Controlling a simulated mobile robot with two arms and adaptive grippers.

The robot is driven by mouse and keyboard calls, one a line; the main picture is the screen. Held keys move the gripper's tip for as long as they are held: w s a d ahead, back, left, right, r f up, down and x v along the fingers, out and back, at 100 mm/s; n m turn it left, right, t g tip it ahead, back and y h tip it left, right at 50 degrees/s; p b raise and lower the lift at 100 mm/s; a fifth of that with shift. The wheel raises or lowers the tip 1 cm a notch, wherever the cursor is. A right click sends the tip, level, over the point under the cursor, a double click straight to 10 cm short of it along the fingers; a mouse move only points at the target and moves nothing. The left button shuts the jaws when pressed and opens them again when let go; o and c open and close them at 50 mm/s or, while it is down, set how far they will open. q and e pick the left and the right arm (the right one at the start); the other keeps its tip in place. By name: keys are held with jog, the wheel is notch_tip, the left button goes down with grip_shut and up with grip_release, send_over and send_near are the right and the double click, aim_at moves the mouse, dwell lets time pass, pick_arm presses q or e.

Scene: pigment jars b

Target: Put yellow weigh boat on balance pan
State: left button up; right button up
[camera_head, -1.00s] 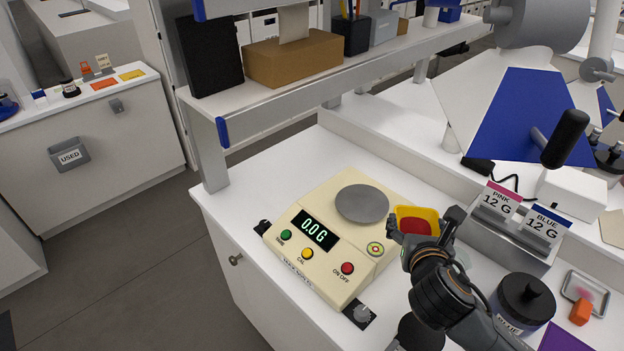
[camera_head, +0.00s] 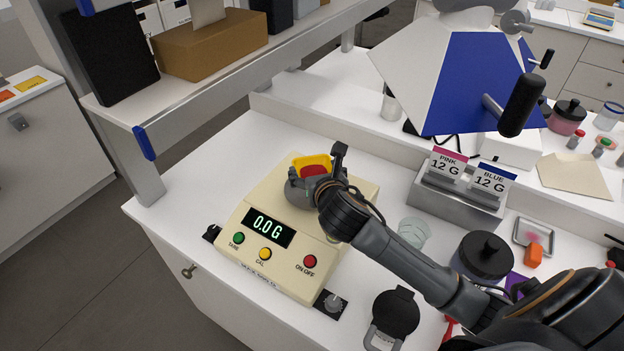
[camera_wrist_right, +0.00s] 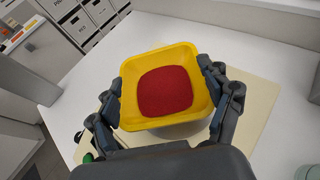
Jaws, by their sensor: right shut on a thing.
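The yellow weigh boat (camera_head: 312,160) holds red powder. It also fills the middle of the right wrist view (camera_wrist_right: 185,55), with the powder level in it. My right gripper (camera_head: 317,185) is shut on it, with one finger on each side. The cream balance (camera_head: 283,262) reads 0.0 G. Its grey round pan is mostly hidden by my gripper and the boat in the head view; a grey edge (camera_wrist_right: 180,131) shows below the boat in the wrist view. The boat is over the pan area and appears held slightly above it. My left gripper is not in view.
A card holder (camera_head: 458,205) with pink and blue 12 G cards stands right of the balance. Clear glass dishes (camera_head: 413,233), a dark-lidded jar (camera_head: 484,256) and a small metal tray (camera_head: 534,236) lie further right. A shelf (camera_head: 200,95) overhangs at the back left.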

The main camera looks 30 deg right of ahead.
aim_at(313, 170)
jog(key=w+f, duration=0.1)
jog(key=w+d+f, duration=0.1)
jog(key=f, duration=0.1)
jog(key=shift+w+f, duration=0.1)
jog(key=shift+w, duration=0.15)
notch_tip(313, 170, down, 2)
jog(key=shift+w+f+p, duration=0.1)
jog(key=shift+f+p, duration=0.1)
jog(key=shift+p, duration=0.3)
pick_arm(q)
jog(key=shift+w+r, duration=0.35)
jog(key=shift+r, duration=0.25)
pick_arm(e)
jog(key=shift+f, duration=0.35)
jog(key=shift+f, duration=0.1)
jog(key=o, duration=0.9)
jog(key=shift+f, duration=0.1)
jog(key=shift+r, duration=0.2)
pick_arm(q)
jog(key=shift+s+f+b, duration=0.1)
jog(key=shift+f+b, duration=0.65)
pick_arm(e)
jog(key=v, duration=1.2)
